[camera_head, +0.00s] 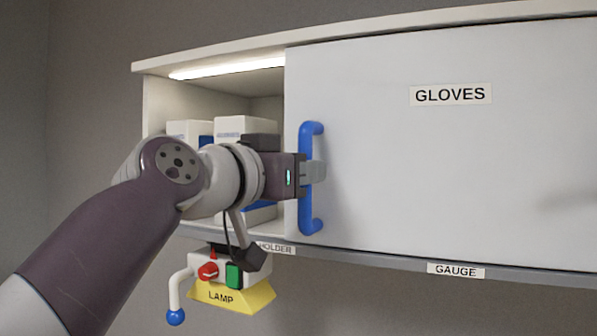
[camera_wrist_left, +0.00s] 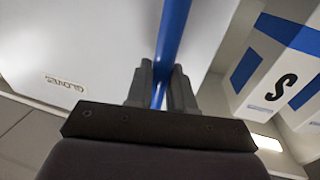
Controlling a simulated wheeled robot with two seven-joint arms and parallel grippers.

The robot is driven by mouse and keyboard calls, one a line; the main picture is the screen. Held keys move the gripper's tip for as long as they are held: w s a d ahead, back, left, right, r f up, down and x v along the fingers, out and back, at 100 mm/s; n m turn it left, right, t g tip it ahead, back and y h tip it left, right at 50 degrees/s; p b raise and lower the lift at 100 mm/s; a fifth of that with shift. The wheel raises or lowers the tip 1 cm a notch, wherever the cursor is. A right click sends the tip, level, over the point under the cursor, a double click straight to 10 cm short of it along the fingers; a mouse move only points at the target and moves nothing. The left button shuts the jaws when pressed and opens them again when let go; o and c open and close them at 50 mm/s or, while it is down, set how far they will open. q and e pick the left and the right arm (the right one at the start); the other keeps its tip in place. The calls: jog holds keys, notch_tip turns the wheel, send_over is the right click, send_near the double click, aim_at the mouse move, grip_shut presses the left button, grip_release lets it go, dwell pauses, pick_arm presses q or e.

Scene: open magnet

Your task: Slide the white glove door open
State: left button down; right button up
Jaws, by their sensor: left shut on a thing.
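The white glove door (camera_head: 450,150) carries a GLOVES label and covers the middle and right of the cabinet in the head view. A gap at the left shows the cabinet's inside. The door's blue upright handle (camera_head: 308,215) is at its left edge. My left gripper (camera_head: 314,172) is shut on this handle near its middle. In the left wrist view the two grey fingers of my left gripper (camera_wrist_left: 162,88) sit on either side of the blue handle (camera_wrist_left: 174,30), with the white door (camera_wrist_left: 80,40) behind. My right gripper is not in view.
White and blue boxes (camera_head: 243,126) stand in the open left part, one also in the wrist view (camera_wrist_left: 270,70). A yellow lamp (camera_head: 232,294) with a red knob and green switch hangs below the shelf edge. A GAUGE label (camera_head: 456,270) is on that edge.

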pick_arm(q)
jog(key=c, duration=1.1)
grip_release()
jog(key=shift+c, duration=0.2)
jog(key=shift+o, duration=0.3)
jog(key=shift+w+d+f, duration=0.15)
jog(key=shift+w+d, duration=0.35)
jog(key=shift+d, duration=0.15)
jog(key=b+v, duration=0.2)
jog(key=v, duration=1.1)
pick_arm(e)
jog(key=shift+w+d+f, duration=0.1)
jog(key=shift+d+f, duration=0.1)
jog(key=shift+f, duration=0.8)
pick_arm(q)
jog(key=shift+w, duration=0.3)
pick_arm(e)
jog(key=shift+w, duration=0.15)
